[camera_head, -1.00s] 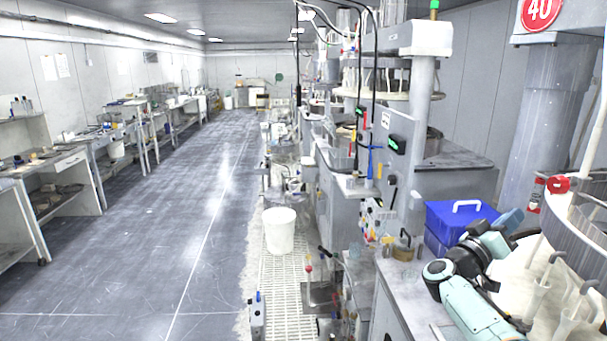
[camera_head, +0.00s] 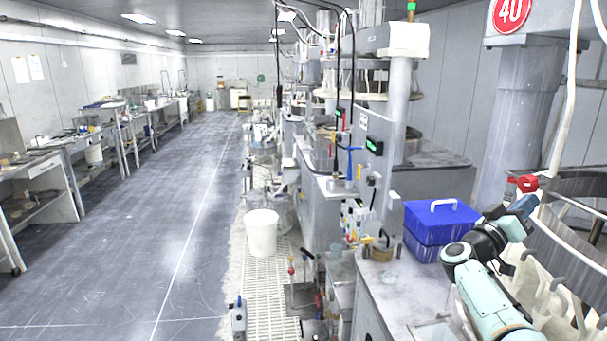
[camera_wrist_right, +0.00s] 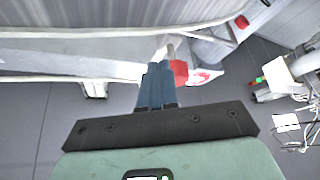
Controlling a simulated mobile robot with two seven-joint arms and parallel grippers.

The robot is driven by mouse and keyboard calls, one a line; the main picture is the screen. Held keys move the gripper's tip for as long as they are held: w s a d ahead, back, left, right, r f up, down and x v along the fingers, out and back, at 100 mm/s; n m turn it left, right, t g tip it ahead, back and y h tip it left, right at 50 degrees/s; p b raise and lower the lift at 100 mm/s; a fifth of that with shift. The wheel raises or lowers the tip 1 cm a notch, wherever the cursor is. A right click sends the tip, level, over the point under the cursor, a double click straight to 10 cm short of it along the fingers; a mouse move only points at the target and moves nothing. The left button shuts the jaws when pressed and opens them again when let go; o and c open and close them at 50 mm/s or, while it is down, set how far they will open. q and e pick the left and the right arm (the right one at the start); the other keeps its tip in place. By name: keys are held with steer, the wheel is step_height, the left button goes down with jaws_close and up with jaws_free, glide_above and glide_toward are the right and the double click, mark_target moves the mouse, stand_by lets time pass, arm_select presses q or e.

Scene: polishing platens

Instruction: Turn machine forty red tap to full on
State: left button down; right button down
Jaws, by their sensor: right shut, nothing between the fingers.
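The red tap (camera_head: 527,184) is at the right in the head view, below the round red sign reading 40 (camera_head: 512,12). My right gripper (camera_head: 523,205) is shut and empty, its blue-grey fingers reaching up to just below the tap. In the right wrist view, the closed fingers (camera_wrist_right: 157,84) point away from me, and the red tap (camera_wrist_right: 179,72) shows close beside their right side near the tips. I cannot tell whether they touch it. Part of the tap is hidden by the fingers. My left gripper is in neither view.
A blue lidded box (camera_head: 440,222) with a white handle stands on the machine bench left of my right arm. A large round machine basin (camera_head: 590,195) lies right of the tap. A white bucket (camera_head: 262,232) stands on the floor grating. The aisle at left is clear.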

steer(key=shift+d, duration=0.15)
stand_by(0.6)
steer(key=shift+w+f, duration=0.1)
steer(key=shift+w, duration=0.1)
steer(key=shift+w+f, duration=0.55)
steer(key=shift+w, duration=0.6)
stand_by(0.3)
steer(key=a, duration=0.6)
steer(key=shift+s+a+f+b, duration=0.15)
steer(key=shift+s+f+b, duration=0.2)
steer(key=shift+f, duration=0.1)
